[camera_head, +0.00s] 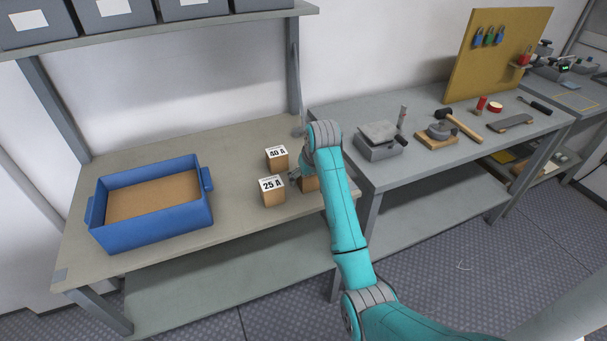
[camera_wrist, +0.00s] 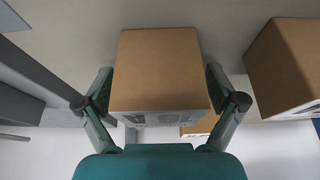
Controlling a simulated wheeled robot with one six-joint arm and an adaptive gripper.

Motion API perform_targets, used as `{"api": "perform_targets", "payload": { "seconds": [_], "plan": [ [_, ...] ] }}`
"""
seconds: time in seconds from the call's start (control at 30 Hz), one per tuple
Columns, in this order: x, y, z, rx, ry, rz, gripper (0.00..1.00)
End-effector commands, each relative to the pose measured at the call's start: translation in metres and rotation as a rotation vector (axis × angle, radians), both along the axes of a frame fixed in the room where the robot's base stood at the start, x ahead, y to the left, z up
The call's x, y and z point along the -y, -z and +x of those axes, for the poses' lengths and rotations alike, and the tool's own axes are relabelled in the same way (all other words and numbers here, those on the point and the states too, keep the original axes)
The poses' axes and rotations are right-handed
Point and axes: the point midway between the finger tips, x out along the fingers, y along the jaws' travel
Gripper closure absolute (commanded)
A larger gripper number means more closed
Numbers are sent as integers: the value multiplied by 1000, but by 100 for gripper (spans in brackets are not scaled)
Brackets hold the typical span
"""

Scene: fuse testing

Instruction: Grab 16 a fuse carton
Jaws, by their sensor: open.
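Three brown cartons with white label tops stand on the left workbench. One reads "40 A" (camera_head: 277,157) and one reads "25 A" (camera_head: 271,190). The third carton (camera_head: 310,184) is mostly hidden behind my arm, and its label cannot be read in the head view. My gripper (camera_head: 296,176) is low at this third carton. In the wrist view, my gripper (camera_wrist: 159,78) is open, with one finger on each side of a carton (camera_wrist: 158,70). Its label is seen at a steep angle and is not readable. Whether the fingers touch it cannot be told.
Another carton (camera_wrist: 290,65) stands close on the right in the wrist view, and part of one (camera_wrist: 202,125) shows behind. A blue bin (camera_head: 150,231) sits at the bench's left. A second bench (camera_head: 395,170) with tools adjoins on the right. A shelf with grey bins is above.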

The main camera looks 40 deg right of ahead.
Motion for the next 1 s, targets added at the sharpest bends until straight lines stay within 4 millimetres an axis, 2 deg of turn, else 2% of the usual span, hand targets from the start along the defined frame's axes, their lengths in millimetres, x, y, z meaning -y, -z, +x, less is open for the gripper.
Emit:
{"api": "perform_targets", "payload": {
  "seconds": [0.13, 0.17, 0.43, 0.77, 0.87, 1.0],
  "plan": [
    [0, -1, 0, 1, 0, 0, 6],
    [0, -1, 0, 1, 0, 0, 9],
    [0, -1, 0, 1, 0, 0, 76],
    [0, -5, 1, 3, -1, -1, 77],
    [1, -16, 2, 5, -1, -3, 77],
    [1, -42, 2, 6, -1, -3, 77]
  ]
}}
